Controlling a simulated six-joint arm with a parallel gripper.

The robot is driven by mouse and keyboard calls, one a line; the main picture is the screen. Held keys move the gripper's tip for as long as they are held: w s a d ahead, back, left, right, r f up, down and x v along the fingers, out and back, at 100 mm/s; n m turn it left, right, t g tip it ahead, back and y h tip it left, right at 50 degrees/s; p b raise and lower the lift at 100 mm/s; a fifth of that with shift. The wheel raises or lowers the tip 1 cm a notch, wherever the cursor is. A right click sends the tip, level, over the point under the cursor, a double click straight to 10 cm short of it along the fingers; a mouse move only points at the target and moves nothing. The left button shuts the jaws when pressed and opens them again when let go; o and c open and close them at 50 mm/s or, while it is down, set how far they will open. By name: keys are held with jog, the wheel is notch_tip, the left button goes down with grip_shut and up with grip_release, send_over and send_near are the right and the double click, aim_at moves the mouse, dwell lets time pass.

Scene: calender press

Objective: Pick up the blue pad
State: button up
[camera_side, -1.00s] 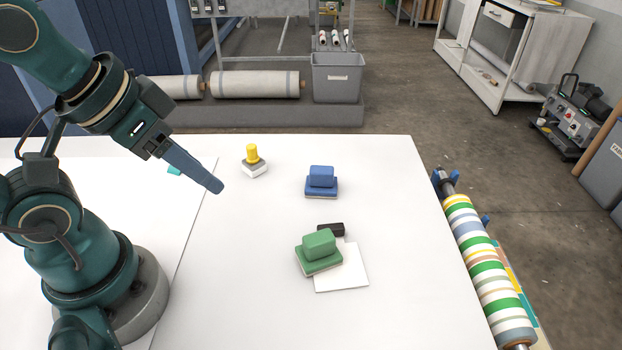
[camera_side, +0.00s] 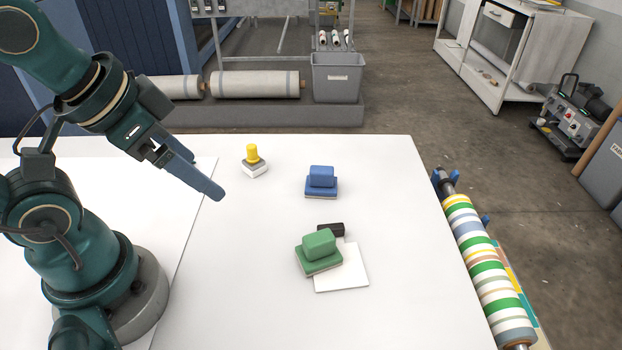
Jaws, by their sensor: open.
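The blue pad (camera_side: 321,182) lies on the white table (camera_side: 400,215), right of centre. It has a raised blue block on a wider blue base with a pale underside. My gripper (camera_side: 206,175) is above the table to the left of the pad, clearly apart from it. Its two blue-grey fingers are spread apart, pointing down and to the right, with nothing between them.
A green pad (camera_side: 319,250) rests partly on a white square sheet (camera_side: 345,275), with a black block (camera_side: 331,229) behind it. A yellow-knobbed white piece (camera_side: 254,161) stands between my gripper and the blue pad. A striped roller (camera_side: 485,265) runs along the right edge.

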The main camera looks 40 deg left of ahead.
jog(key=w+a+r+m+y, duration=0.2)
jog(key=w+a+m+y, duration=0.5)
jog(key=w+a+m, duration=0.4)
jog(key=m+t+y, duration=0.2)
jog(key=m+t, duration=0.3)
jog(key=m, duration=1)
send_over(322, 169)
jog(key=a, duration=0.1)
jog(key=f, duration=0.8)
jog(key=shift+w+f, duration=0.15)
jog(key=shift+w, duration=0.1)
jog(key=f, duration=0.2)
jog(key=d+f+m, duration=0.1)
jog(key=shift+s+f+h, duration=0.2)
jog(key=shift+f+h, duration=0.1)
jog(key=shift+f, duration=1.3)
notch_tip(322, 169, down, 2)
jog(key=shift+a+f, duration=0.1)
jog(key=shift+f, duration=0.1)
jog(key=shift+x, duration=1.4)
jog(key=shift+r, duration=0.1)
